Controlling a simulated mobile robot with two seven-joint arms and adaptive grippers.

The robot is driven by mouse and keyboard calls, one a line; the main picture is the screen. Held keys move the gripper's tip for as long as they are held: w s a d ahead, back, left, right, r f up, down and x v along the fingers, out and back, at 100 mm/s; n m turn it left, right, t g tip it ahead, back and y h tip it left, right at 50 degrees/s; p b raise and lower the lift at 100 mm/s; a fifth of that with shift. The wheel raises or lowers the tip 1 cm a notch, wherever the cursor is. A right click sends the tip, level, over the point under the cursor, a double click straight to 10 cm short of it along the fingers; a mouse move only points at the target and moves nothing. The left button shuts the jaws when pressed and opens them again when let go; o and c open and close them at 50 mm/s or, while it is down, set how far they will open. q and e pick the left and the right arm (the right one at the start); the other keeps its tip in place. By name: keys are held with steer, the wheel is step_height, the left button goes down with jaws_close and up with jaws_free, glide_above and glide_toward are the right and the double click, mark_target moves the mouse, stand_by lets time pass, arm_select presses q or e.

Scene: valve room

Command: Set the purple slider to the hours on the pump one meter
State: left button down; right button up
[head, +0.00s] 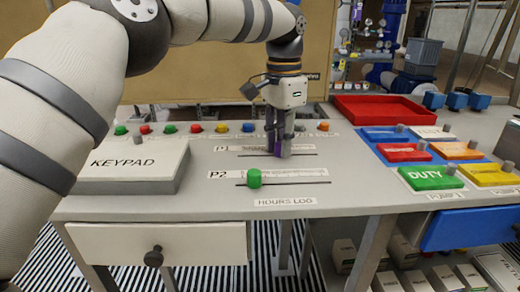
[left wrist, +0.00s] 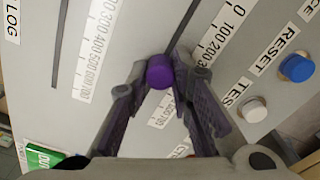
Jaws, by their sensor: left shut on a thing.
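The purple slider (left wrist: 160,72) is a round knob on the upper track of the console, at the row marked P1. My left gripper (head: 279,150) reaches down over that track from above, and its fingers (left wrist: 157,95) are closed around the knob in the left wrist view. The printed hours scale (left wrist: 222,38) beside the slot reads 0, 100, 200 and on, and my gripper hides its middle, so the exact setting cannot be read. I cannot make out a pump one meter in either view. My right gripper is out of view.
A green slider (head: 254,179) sits on the P2 track in front, above the HOURS LOG label (head: 285,202). A KEYPAD box (head: 135,164) is at left. Coloured buttons (head: 195,128) line the back. An empty red tray (head: 385,110) and coloured blocks, one marked DUTY (head: 430,177), are at right.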

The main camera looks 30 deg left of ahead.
arm_select(q)
steer(key=shift+w+d, duration=0.2)
steer(key=shift+d, duration=0.15)
steer(key=shift+a, duration=0.1)
steer(key=c, duration=1.4)
jaws_free()
steer(key=shift+r, duration=0.1)
step_height(320, 180, up, 7)
steer(key=shift+r, duration=0.15)
